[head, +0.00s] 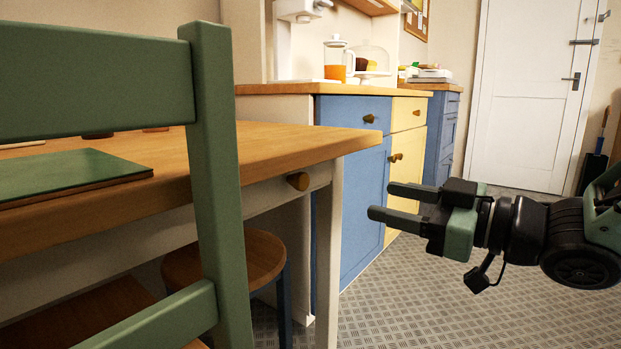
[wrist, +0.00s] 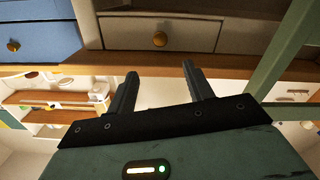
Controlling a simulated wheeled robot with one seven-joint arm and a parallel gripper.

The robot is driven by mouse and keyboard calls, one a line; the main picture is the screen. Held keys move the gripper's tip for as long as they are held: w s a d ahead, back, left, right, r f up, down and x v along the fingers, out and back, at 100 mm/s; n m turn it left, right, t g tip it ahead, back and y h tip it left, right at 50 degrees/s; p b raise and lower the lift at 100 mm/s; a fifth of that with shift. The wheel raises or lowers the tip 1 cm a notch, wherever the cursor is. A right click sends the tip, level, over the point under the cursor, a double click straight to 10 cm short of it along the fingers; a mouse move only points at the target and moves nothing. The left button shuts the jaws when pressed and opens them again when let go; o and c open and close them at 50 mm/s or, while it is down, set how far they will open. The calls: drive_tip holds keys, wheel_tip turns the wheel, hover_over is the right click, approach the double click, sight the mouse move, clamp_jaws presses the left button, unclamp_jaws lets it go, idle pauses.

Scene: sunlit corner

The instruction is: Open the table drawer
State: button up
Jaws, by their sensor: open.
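The table drawer (head: 262,198) has a pale front with a round wooden knob (head: 298,181), under the wooden table top (head: 270,147). It looks shut. My gripper (head: 379,201) is open and empty, in the air to the right of the table, with its fingers pointing left toward the knob's side. A clear gap lies between fingertips and knob. In the wrist view, which looks upside down, the drawer front (wrist: 200,31) and its knob (wrist: 160,39) lie beyond the open fingers (wrist: 160,75). Part of the drawer is hidden by the chair in the head view.
A green chair (head: 222,180) stands close in front of the table at left. A stool (head: 262,256) is under the table. Blue and yellow cabinets (head: 352,190) stand behind. A green board (head: 65,174) lies on the table. The floor (head: 420,310) at right is clear.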

sight(305, 183)
drive_tip(key=p+x, duration=0.5)
drive_tip(key=x, duration=1)
drive_tip(key=shift+w+a+p, duration=0.1)
drive_tip(key=shift+p, duration=0.3)
clamp_jaws()
